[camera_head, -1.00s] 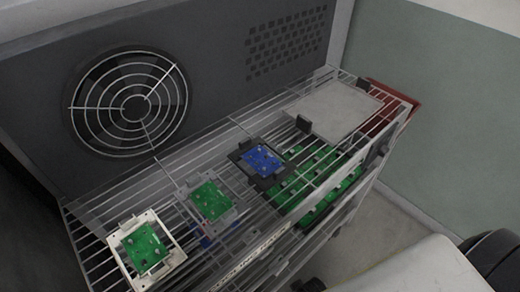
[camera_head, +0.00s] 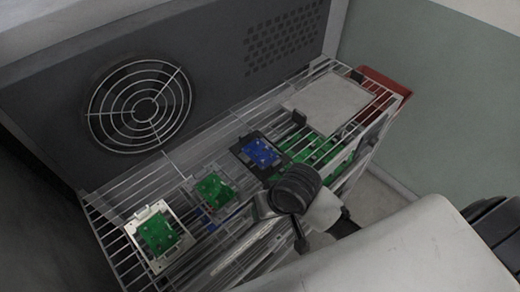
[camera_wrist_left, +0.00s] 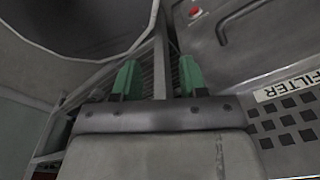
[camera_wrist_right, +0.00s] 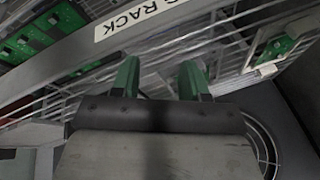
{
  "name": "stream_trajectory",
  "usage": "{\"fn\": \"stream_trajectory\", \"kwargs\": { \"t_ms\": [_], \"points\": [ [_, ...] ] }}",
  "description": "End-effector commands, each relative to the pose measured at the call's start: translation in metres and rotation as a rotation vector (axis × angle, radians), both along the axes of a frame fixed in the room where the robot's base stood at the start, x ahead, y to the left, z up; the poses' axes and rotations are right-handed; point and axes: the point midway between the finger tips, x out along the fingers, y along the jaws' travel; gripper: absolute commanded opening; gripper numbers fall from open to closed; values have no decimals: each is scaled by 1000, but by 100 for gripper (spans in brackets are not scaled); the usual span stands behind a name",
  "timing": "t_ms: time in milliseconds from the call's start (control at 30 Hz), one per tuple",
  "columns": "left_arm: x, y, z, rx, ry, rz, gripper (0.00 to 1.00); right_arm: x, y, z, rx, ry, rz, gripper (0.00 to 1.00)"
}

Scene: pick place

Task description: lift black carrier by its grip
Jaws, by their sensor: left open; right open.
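The black carrier (camera_head: 240,153) is a dark frame holding a blue board (camera_head: 261,152). It lies on the wire rack's top shelf in the head view, in line with two paler carriers. A dark, rounded part of my arm is in front of its lower right side; I cannot tell whether they touch. My right gripper (camera_wrist_right: 160,78) is open and empty in the right wrist view, near the rack's labelled front rail. I cannot make out the black carrier in either wrist view.
A grey carrier (camera_head: 228,180) and a whitish carrier (camera_head: 133,228), both with green boards, lie left of it. A pale flat plate (camera_head: 328,102) and a red tray (camera_head: 386,84) are at right. The wire rack (camera_head: 108,203) stands against a fan panel (camera_head: 210,60).

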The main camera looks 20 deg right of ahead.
Motion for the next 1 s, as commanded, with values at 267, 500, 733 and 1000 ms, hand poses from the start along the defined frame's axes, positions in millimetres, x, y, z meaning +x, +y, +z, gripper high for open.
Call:
{"fn": "stream_trajectory", "kwargs": {
  "t_ms": [267, 500, 733, 1000],
  "points": [
    [0, 2, -1, 3, 0, 1, 43, 55, -4, 11, 21, 144, -240, 45],
    [-1, 3, -1, 5, 3, 1, 43, 108, -47, 36, -33, 288, -657, 45],
    [-1, 3, -1, 5, 3, 1, 43, 139, -89, 66, -61, 352, -1017, 45],
    [-1, 3, 3, 5, 3, 1, 43, 146, -103, 59, -65, 376, -1139, 45]
  ]
}}
